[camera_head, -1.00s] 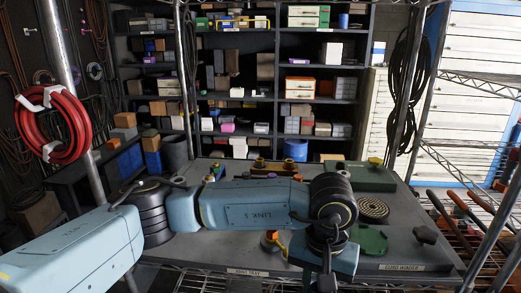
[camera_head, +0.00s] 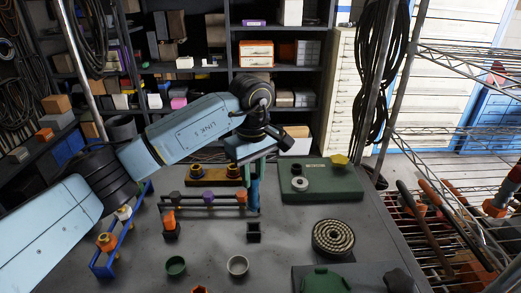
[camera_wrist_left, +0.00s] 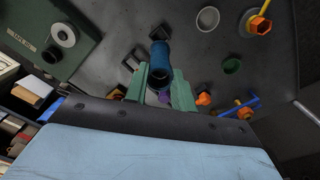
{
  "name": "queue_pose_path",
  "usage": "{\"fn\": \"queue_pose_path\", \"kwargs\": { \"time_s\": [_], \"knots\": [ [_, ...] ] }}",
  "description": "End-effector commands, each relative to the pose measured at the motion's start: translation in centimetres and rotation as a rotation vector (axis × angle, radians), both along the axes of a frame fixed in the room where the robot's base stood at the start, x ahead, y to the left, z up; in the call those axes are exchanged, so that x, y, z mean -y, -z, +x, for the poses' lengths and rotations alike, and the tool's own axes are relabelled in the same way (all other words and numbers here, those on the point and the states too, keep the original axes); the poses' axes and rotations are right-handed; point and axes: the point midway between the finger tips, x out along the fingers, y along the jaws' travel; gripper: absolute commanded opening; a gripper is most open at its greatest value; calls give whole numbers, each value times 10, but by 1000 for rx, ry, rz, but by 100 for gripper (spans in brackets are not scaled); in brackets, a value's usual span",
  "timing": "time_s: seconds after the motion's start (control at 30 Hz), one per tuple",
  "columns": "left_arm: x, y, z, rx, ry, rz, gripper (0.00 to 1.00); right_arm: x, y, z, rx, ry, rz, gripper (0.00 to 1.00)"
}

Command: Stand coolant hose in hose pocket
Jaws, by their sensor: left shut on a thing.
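The coolant hose (camera_head: 253,200) is a short blue tube. My left gripper (camera_head: 253,182) is shut on it and points down at the table, holding the hose roughly upright. In the left wrist view the blue hose (camera_wrist_left: 160,56) sits between the green fingers (camera_wrist_left: 160,84), its near end dark and open. A small square black pocket (camera_head: 254,232), seemingly the hose pocket, stands on the table just in front of the hose's lower end. My right gripper is out of view.
A rail with coloured knobs (camera_head: 208,199) stands close left of the hose. A green case (camera_head: 325,185) and a coiled cord (camera_head: 333,238) are to the right. Green (camera_head: 175,266) and grey (camera_head: 237,265) round cups stand in front. A blue rack (camera_head: 103,270) is left.

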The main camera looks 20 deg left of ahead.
Motion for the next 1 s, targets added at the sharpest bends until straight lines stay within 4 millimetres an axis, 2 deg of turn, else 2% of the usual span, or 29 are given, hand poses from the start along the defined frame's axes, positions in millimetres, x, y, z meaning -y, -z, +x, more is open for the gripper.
{"fn": "queue_pose_path", "kwargs": {
  "time_s": [0.33, 0.57, 0.77, 1.0],
  "knots": [
    [-3, -1, 2, -3, -25, -1, 0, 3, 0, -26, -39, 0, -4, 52],
    [-1, -2, 1, -2, -29, 0, 0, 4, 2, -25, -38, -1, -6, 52],
    [-1, 15, 1, -4, -29, 0, 0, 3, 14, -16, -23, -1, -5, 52],
    [-2, 41, 1, -4, -30, 0, 0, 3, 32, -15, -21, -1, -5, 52]
  ]
}}
